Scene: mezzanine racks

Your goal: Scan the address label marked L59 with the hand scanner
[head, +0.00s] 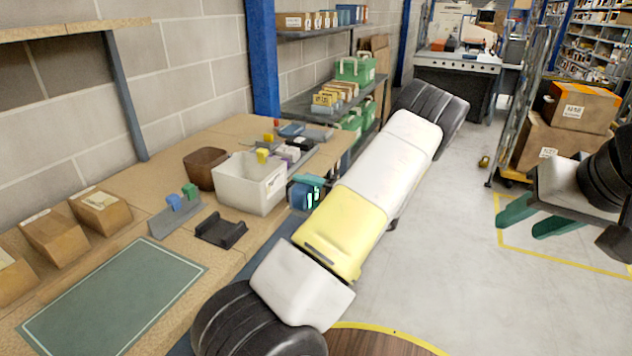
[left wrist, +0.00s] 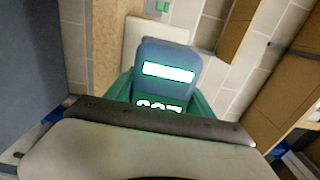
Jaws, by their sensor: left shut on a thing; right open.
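My left gripper (head: 309,186) is shut on the blue hand scanner (head: 297,196), beside the table's right edge and partly hidden behind my arm. In the left wrist view the scanner (left wrist: 168,56) sits between the teal fingers, with a lit white bar and bright characters that I cannot read surely. My right gripper (head: 535,220) is open and empty over the floor at the right. No label reads as L59. Labelled cartons stand at the table's left, including one carton (head: 100,211); their markings are too small to read.
The wooden table (head: 160,190) holds a white bin (head: 249,183), a brown bin (head: 205,168), an empty black cradle (head: 220,230) and a green mat (head: 115,297). A rack (head: 330,100) stands behind. Cartons (head: 580,107) on a cart stand at the right.

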